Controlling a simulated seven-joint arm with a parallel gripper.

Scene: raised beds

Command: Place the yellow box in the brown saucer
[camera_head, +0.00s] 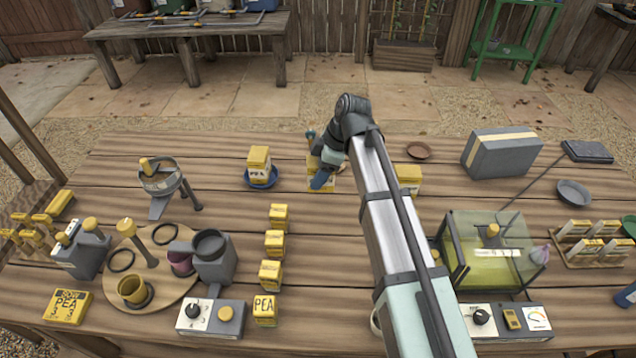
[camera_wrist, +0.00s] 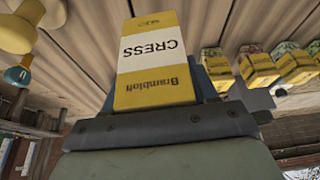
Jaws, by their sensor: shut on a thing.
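My gripper (camera_head: 324,170) is shut on a yellow box (camera_head: 313,162), left of the arm over the table's middle. In the wrist view the yellow box (camera_wrist: 153,65) has a white band reading CRESS and sits between the fingers. Blue fingers partly cover it in the head view, and I cannot tell if it touches the table. The brown saucer (camera_head: 419,151) lies on the table to the right of my gripper, beyond the arm. It looks empty.
Another yellow box (camera_head: 408,178) stands just right of my arm, near the brown saucer. A PEA box (camera_head: 258,160) sits on a blue saucer (camera_head: 262,182). Several yellow boxes (camera_head: 274,243) stand in a row nearer. A grey case (camera_head: 500,153) is right of the brown saucer.

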